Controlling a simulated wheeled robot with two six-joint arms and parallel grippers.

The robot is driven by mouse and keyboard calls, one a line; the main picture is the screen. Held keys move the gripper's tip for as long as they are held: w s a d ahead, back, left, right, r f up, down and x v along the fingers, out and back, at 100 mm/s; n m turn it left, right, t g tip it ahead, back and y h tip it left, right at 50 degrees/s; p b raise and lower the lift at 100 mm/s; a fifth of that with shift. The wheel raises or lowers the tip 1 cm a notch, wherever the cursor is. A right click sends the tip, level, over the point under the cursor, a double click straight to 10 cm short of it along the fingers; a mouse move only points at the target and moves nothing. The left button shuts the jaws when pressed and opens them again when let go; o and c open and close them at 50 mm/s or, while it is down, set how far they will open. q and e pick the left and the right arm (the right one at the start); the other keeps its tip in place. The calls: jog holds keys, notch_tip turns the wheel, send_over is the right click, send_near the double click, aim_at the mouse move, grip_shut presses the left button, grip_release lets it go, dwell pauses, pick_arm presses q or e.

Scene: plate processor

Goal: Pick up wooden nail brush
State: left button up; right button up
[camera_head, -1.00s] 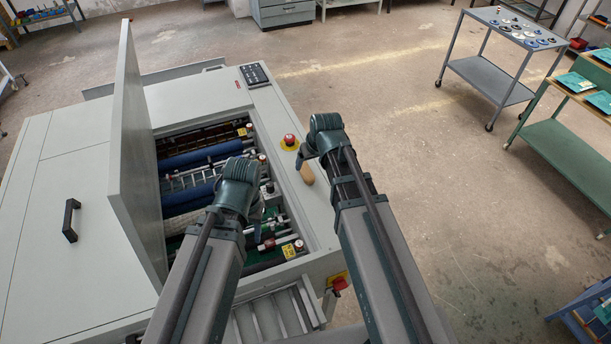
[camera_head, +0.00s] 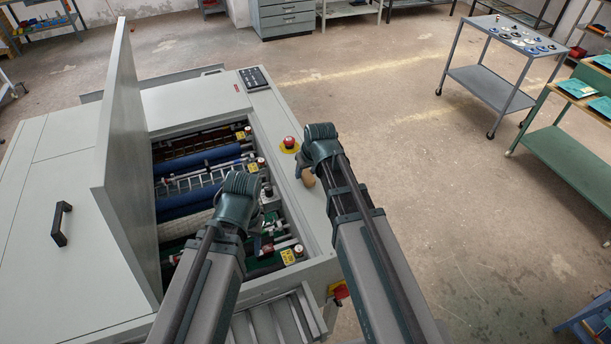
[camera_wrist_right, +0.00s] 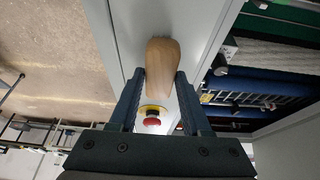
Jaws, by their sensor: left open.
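The wooden nail brush (camera_head: 308,179) is a light brown, rounded block on the machine's pale right rim, partly covered by my right arm. In the right wrist view the brush (camera_wrist_right: 163,60) reaches between the fingertips of my right gripper (camera_wrist_right: 160,78). One dark finger stands on each side, close to the wood; whether both touch it I cannot tell. In the head view my right gripper (camera_head: 301,166) is mostly hidden behind its wrist. My left gripper (camera_head: 257,220) is open over the machine's open bay, partly hidden by its wrist.
The machine's raised lid panel (camera_head: 118,150) stands left of the bay with blue rollers (camera_head: 190,165). A red emergency button (camera_head: 289,142) on a yellow base sits on the rim just behind the brush. A grey cart (camera_head: 490,75) and green tables (camera_head: 570,150) stand far right.

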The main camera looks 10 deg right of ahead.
grip_shut()
jog(key=shift+r, duration=0.1)
